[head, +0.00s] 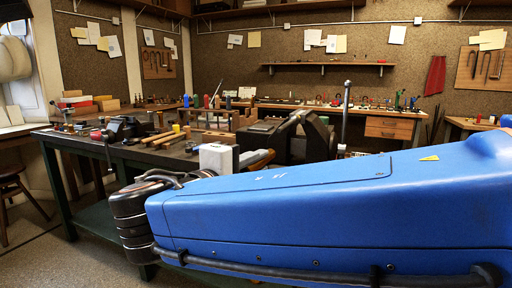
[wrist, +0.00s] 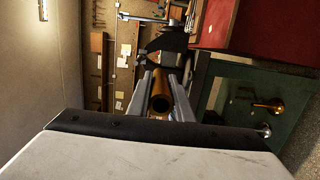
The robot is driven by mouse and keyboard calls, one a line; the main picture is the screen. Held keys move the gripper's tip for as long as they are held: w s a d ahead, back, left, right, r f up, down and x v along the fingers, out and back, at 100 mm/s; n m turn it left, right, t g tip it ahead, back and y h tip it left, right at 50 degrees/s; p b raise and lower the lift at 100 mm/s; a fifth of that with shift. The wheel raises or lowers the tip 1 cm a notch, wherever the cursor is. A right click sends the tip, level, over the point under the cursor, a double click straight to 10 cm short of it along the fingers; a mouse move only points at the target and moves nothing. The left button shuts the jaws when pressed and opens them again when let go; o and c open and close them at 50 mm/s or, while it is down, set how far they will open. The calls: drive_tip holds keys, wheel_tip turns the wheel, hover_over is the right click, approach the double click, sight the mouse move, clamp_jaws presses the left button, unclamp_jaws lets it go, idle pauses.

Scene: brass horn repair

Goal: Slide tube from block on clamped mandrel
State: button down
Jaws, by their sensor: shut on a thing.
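A brown-orange tube (wrist: 160,84) lies between the two grey fingers of my gripper (wrist: 162,78) in the wrist view, with its round, dark open end facing the camera. The fingers are shut on it from both sides. In the head view, a brown-orange piece, probably this tube (head: 263,159), shows beside my gripper's white body. A dark clamp-like shape (wrist: 170,42) stands beyond the tube in the wrist view. A dark vise (head: 317,135) stands behind my arm in the head view. I cannot make out the mandrel or the block clearly.
A long workbench (head: 60,138) holds several tools, wooden handles and a small vise (head: 122,127). A vertical metal post (head: 345,115) rises right of the large vise. My blue arm hides much of the right.

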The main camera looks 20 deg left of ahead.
drive_tip(key=s+d+r, duration=0.1)
drive_tip(key=s+r, duration=0.2)
drive_tip(key=r, duration=0.1)
drive_tip(key=shift+s+r+t+y, duration=0.3)
drive_tip(key=shift+r, duration=0.1)
approach(279, 131)
drive_tip(key=shift+w+d, duration=0.1)
drive_tip(key=shift+d, duration=0.5)
drive_tip(key=shift+w, duration=0.15)
idle(1.3)
drive_tip(key=shift+w+d, duration=0.15)
drive_tip(key=shift+w, duration=1.75)
drive_tip(key=shift+w, duration=0.1)
drive_tip(key=shift+w+d, duration=0.1)
drive_tip(key=shift+w, duration=1.35)
drive_tip(key=shift+w+d, duration=0.15)
drive_tip(key=shift+w, duration=1.3)
